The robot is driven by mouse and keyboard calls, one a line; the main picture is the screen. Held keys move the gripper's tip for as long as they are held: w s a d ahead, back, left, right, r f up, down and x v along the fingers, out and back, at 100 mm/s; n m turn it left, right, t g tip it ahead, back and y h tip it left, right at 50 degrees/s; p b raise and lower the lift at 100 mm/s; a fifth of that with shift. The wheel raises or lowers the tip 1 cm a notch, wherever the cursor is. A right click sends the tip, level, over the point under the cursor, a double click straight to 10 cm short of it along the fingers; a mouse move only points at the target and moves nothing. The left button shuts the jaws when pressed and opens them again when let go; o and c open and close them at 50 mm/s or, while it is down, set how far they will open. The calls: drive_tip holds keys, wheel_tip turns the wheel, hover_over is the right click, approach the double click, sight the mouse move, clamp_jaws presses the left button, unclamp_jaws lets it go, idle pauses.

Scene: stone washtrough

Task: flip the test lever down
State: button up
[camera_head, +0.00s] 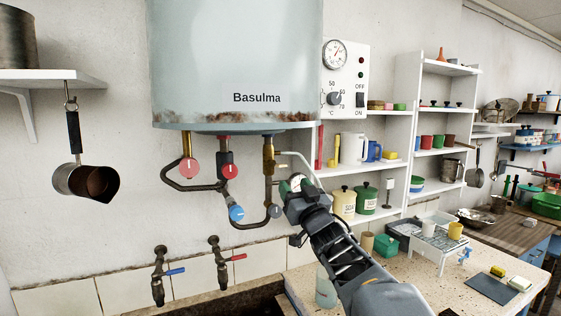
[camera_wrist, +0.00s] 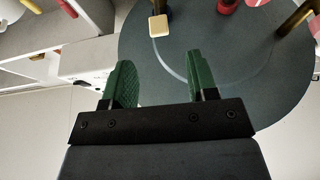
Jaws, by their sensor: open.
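A brass fitting (camera_head: 268,153) stands on the right-hand pipe under the boiler. A small tan stub (camera_head: 282,166), which looks like the test lever, sticks out from its right side. In the wrist view a cream block (camera_wrist: 159,25) appears to be the same part, just beyond the fingertips. My gripper (camera_head: 294,183) is just below and right of it, pointing toward the pipes. Part of the fingers is hard to make out in the head view.
The boiler (camera_head: 235,60) hangs directly above my gripper. A thin pale pipe (camera_head: 306,164) curves down beside it. A red knob (camera_head: 230,171), a blue knob (camera_head: 237,213) and a grey knob (camera_head: 275,211) are close by. Shelves with canisters (camera_head: 366,198) stand to the right.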

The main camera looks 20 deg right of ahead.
sight(281, 165)
drive_tip(key=p+x, duration=0.3)
drive_tip(key=x, duration=0.7)
drive_tip(key=shift+d+r, duration=0.1)
drive_tip(key=shift+r, duration=0.05)
drive_tip(key=shift+c, duration=0.3)
clamp_jaws()
